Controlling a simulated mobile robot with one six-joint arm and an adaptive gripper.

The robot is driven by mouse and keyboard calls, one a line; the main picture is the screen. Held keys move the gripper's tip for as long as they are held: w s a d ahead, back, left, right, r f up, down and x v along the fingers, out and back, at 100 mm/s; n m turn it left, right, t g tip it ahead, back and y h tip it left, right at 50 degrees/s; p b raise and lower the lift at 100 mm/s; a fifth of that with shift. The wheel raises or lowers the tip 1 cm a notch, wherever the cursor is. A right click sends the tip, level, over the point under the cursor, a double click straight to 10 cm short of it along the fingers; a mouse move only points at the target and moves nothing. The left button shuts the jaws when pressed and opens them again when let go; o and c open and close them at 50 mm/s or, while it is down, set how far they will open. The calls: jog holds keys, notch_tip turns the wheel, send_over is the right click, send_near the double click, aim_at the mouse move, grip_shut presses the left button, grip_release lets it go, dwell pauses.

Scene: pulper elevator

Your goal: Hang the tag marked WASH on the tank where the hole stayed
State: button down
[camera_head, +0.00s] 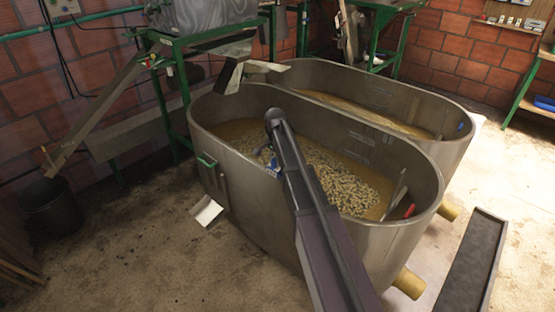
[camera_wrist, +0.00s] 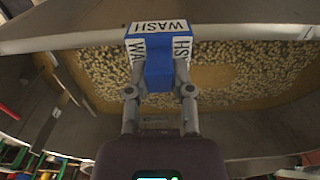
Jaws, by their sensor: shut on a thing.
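The tag is a blue block with white labels reading WASH (camera_wrist: 158,68). In the wrist view my gripper (camera_wrist: 160,88) is shut on it, one finger at each side. The tag overlaps the pale tank rim (camera_wrist: 75,39) in that view; I cannot tell whether it touches or hangs on it. In the head view my arm reaches over the front tank (camera_head: 250,185), which holds pale beans (camera_head: 345,190) in brownish liquid. A small blue patch (camera_head: 272,164) shows beside the arm's far end. The rear tank (camera_head: 385,95) holds smoother tan contents.
A stick (camera_head: 397,190) and a red piece (camera_head: 409,211) are at the front tank's right end. A blue piece (camera_head: 460,127) is on the rear tank. Green-framed machinery (camera_head: 160,95) stands left. A white sheet (camera_head: 206,211) lies on the floor. A black bucket (camera_head: 52,205) stands far left.

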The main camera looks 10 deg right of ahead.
aim_at(276, 167)
jog(key=shift+f+b, duration=1.8)
jog(key=shift+f, duration=0.1)
jog(key=shift+c, duration=2.1)
grip_release()
jog(key=shift+r, duration=0.1)
